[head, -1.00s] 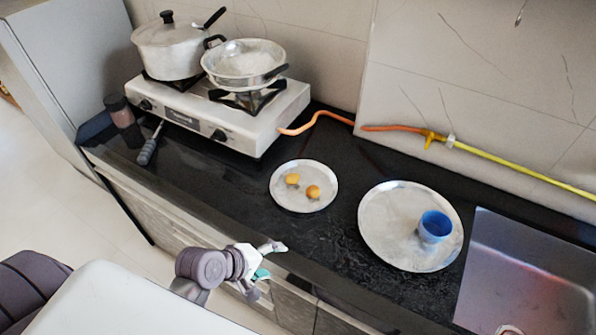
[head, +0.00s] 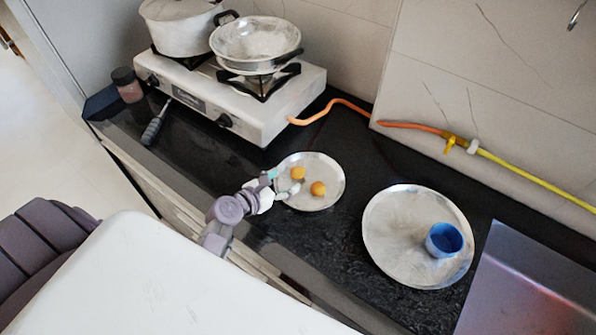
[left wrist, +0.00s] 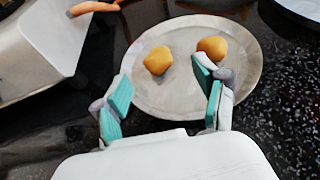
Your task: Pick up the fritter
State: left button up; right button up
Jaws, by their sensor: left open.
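Two small golden-brown fritters lie apart on a small round metal plate (head: 321,163) on the black counter. One fritter (head: 297,173) is at the plate's left, the other (head: 318,188) nearer its middle. My left gripper (head: 284,184) is open and empty at the plate's near left edge. In the left wrist view the plate (left wrist: 190,95) shows both fritters, one at left (left wrist: 158,60) and one at right (left wrist: 212,48). They lie beyond the teal pads of my open left gripper (left wrist: 162,98), not between them. My right gripper is not in view.
A larger metal plate (head: 390,225) with a blue cup (head: 444,240) stands to the right, beside a metal sink (head: 520,295). A gas stove (head: 200,95) with a pot (head: 180,28) and a pan (head: 256,45) is at back left. An orange hose (head: 345,103) runs behind.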

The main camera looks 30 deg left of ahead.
aim_at(297, 171)
pick_arm(q)
jog(key=shift+a+x, duration=0.2)
jog(key=shift+x, duration=0.9)
jog(key=x, duration=0.4)
jog(key=shift+w+f, duration=0.1)
jog(key=shift+w, duration=0.3)
jog(key=shift+w+f, duration=0.2)
jog(key=shift+w, duration=0.25)
jog(key=shift+c, duration=0.5)
jog(key=c, duration=1)
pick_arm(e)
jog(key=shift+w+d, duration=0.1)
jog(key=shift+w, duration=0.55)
